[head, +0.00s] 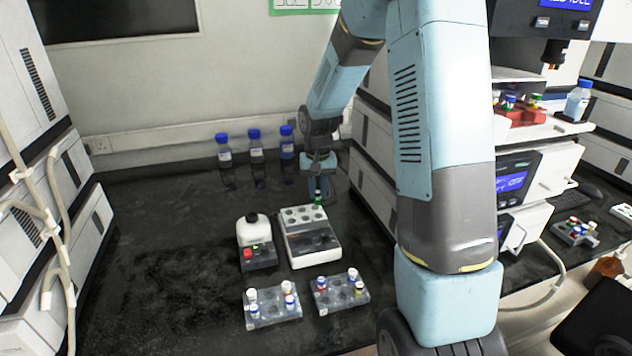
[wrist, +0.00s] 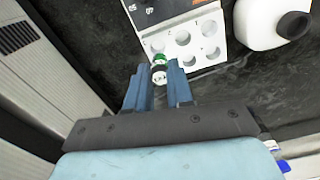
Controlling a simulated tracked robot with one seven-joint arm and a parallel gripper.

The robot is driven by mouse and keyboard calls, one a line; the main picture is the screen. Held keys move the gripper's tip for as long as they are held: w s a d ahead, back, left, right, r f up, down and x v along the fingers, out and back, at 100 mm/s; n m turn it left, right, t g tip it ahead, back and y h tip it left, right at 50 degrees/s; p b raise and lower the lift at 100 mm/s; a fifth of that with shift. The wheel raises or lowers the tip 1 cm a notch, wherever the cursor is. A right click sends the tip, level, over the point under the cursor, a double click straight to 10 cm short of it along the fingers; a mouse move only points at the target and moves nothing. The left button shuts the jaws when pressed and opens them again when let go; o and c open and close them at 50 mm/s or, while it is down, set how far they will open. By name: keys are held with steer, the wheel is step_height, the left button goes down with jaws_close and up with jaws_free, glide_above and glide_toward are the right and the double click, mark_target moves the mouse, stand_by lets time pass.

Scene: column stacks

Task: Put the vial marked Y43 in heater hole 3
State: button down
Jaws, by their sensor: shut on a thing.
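My gripper (wrist: 158,82) is shut on a small vial (wrist: 159,76) with a white top and green near it. The marking on its top is too small to read. In the head view, my gripper (head: 318,180) is at the far right edge of the white heater block (head: 316,254), with the green part of the vial (head: 318,198) just below the fingers. The heater also shows in the wrist view (wrist: 224,14), with several round holes, empty where visible. I cannot tell whether the vial is over a hole or partly in one.
A white device with a black knob (head: 252,230) stands left of the heater. Two clear racks (head: 272,312) (head: 340,296) with capped vials lie in front. Blue-capped bottles (head: 255,150) stand behind. The dark bench is free at left.

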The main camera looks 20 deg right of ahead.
mark_target(319, 204)
steer(key=shift+w+d+f, duration=0.1)
steer(key=shift+d+f, duration=0.05)
steer(key=shift+d, duration=0.05)
steer(key=shift+f, duration=1.8)
steer(key=shift+f, duration=1.15)
stand_by(1.0)
steer(key=c, duration=0.6)
jaws_free()
